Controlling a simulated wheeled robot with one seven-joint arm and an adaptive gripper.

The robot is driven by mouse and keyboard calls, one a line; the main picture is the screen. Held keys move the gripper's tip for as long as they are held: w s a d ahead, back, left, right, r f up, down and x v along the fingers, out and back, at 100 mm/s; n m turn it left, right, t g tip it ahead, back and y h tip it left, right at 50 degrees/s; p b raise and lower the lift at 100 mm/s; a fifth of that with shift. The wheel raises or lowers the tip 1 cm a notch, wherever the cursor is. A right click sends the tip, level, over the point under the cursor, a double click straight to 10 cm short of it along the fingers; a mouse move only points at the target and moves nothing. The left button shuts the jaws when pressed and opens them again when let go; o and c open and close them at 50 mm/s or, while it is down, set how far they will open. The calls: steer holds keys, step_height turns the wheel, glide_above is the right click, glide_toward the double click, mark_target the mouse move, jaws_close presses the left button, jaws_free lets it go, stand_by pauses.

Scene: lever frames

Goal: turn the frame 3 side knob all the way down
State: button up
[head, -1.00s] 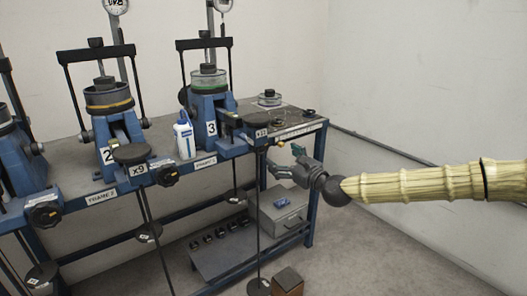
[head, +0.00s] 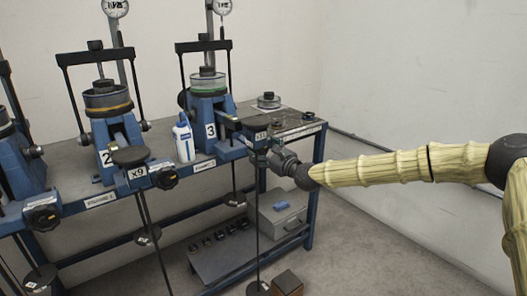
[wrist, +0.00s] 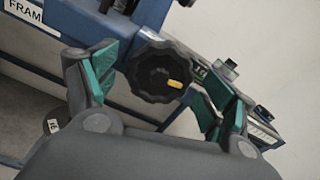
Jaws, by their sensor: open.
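In the wrist view a black lobed knob (wrist: 158,72) with a yellow mark faces me from the blue rail. My gripper (wrist: 158,92) is open, with one green-padded finger on each side of the knob. I cannot tell whether either pad touches it. In the head view my gripper (head: 274,157) is at the bench's front edge by frame 3 (head: 209,100), close to its x11 weight plate. The gripper and the plate largely hide the knob there.
Frame 2 (head: 105,128) and its front knob (head: 165,176) are to the left. A white-blue bottle (head: 184,141) stands between the frames. A hanging rod drops below my gripper. A grey box (head: 283,215) sits on the lower shelf. The floor at right is clear.

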steer(key=c, duration=1)
